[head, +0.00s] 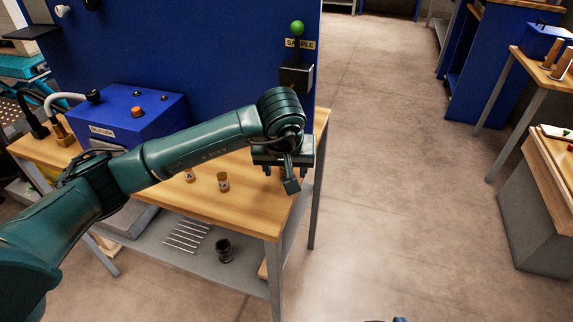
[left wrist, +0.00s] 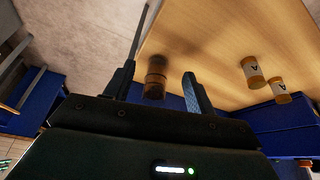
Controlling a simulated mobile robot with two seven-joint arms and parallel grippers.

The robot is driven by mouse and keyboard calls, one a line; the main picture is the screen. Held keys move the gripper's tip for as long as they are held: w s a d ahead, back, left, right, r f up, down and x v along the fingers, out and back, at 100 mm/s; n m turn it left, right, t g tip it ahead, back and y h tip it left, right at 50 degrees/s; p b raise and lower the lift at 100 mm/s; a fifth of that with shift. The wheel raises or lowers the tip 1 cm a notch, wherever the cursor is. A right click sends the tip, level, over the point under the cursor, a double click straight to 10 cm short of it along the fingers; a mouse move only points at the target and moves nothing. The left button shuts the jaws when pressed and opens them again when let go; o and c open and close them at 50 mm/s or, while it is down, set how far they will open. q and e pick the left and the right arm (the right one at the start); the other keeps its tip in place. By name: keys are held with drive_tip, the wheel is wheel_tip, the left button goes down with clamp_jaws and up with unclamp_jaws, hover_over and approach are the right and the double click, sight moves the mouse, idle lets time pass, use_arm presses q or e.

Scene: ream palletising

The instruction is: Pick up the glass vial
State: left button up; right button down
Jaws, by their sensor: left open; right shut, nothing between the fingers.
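My left gripper (head: 281,178) is over the right end of the wooden bench, its jaws apart. In the left wrist view its two fingers (left wrist: 160,84) stand open on either side of a dark amber glass vial (left wrist: 154,77), with space visible on both sides. The arm and gripper mostly hide this vial in the head view. Two other amber vials with pale labels stand on the bench: one (head: 223,182) nearer the gripper, one (head: 189,175) farther left. They also show in the left wrist view (left wrist: 252,72) (left wrist: 279,90).
The bench (head: 240,215) has a blue panel behind it and a blue box (head: 135,115) with a knob at left. Several rods and a dark jar (head: 224,250) lie on the lower shelf. Open floor is at right.

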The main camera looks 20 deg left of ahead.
use_arm(q)
drive_tip(key=w, duration=0.3)
drive_tip(key=shift+a, duration=0.35)
drive_tip(key=shift+x, duration=0.85)
drive_tip(key=shift+w+a+f, duration=0.1)
drive_tip(key=shift+w+f, duration=0.05)
drive_tip(key=shift+f, duration=0.45)
drive_tip(key=c, duration=1)
drive_tip(key=shift+r, duration=0.1)
drive_tip(key=shift+c, duration=0.2)
